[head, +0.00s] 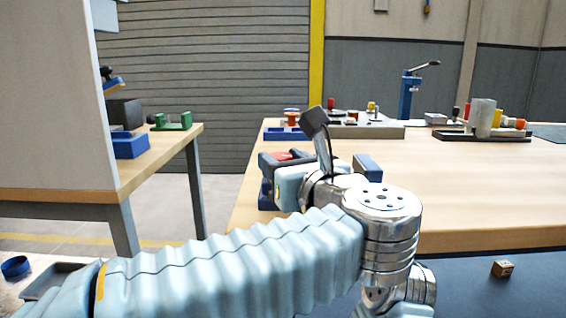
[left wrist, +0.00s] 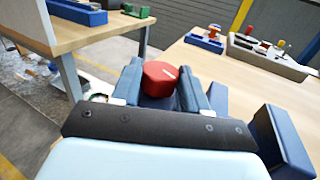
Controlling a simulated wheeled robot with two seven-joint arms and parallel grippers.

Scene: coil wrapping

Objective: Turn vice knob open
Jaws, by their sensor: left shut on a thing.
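The red vice knob (left wrist: 160,78) shows in the left wrist view with a white mark on its top. My left gripper (left wrist: 163,85) has one finger on each side of the knob and is shut on it. In the head view the gripper (head: 283,160) is at the near left edge of the wooden table, with a bit of the red knob (head: 285,155) showing. The vice is mostly hidden by my gripper and arm. A blue block (left wrist: 285,142), which may be part of the vice, stands to the right. My right gripper is not in view.
The wooden table (head: 470,185) is largely clear at the middle and right. Along its back stand a blue tray (head: 285,133), a grey fixture board (head: 360,130) and a blue press (head: 408,95). A small wooden cube (head: 502,268) lies on a dark surface at lower right.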

